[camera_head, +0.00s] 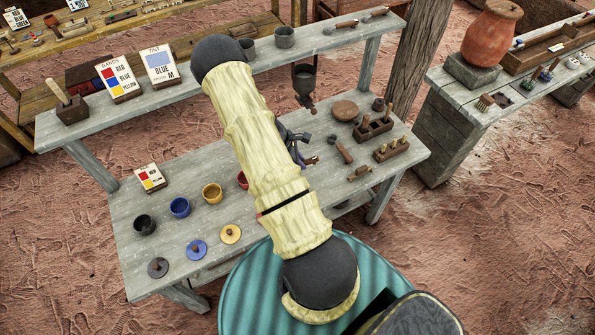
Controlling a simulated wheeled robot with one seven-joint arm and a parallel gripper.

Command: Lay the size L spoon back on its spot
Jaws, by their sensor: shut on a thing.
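My gripper (297,143) is mostly hidden behind my own pale, knobbly arm, above the grey plank table (300,205). Only a dark part of it shows past the arm's right edge. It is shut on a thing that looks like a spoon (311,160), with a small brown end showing. Its size mark cannot be read. A brown wooden utensil (343,152) lies on the table right of the gripper. A smaller brown piece (360,173) lies nearer the front. The spoon's spot cannot be told apart here.
Black (144,225), blue (179,207) and yellow (212,193) pots stand at left, flat knobbed lids in front. A red pot (242,179) is partly behind my arm. Wooden holders (373,128) and a round brown piece (345,110) stand at right. A raised shelf (205,83) runs behind.

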